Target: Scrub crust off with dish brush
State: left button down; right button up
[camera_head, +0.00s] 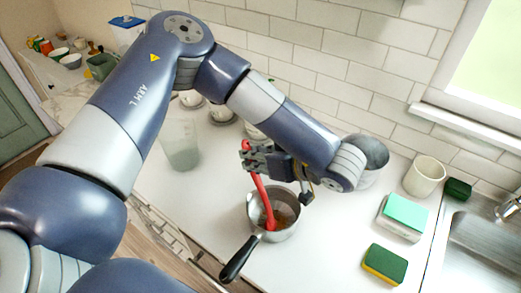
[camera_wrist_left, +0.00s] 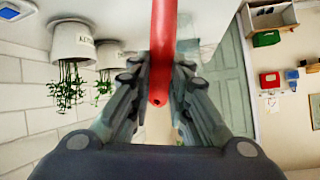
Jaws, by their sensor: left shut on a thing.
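A red dish brush (camera_head: 263,192) stands tilted with its lower end inside a small metal saucepan (camera_head: 285,233) on the white counter. The saucepan's black handle (camera_head: 238,261) points toward the counter's front edge. Brownish crust (camera_head: 286,215) shows on the pan's inside, partly hidden by the brush. My left gripper (camera_head: 251,160) is above the pan, shut on the brush handle. In the left wrist view the red handle (camera_wrist_left: 162,45) runs between the two fingers. The brush's bristles are too small to make out. My right gripper is in neither view.
A grey metal pot (camera_head: 371,158) is behind my wrist. A clear container (camera_head: 180,145) stands left.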

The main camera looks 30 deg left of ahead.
pick_arm(q)
jog(key=shift+s+f, duration=0.1)
jog(key=shift+s, duration=0.2)
jog(key=shift+s+a, duration=0.1)
jog(key=shift+s, duration=0.1)
jog(key=shift+w+b, duration=0.7)
jog(key=shift+w, duration=0.1)
jog(key=w, duration=0.2)
jog(key=w+b, duration=0.1)
jog(key=w, duration=0.1)
jog(key=w+d+b, duration=0.1)
jog(key=shift+w, duration=0.4)
jog(key=shift+r, duration=0.25)
notch_tip(320, 180, up, 7)
jog(key=p, duration=0.4)
jog(key=shift+f, duration=0.15)
dwell(0.3)
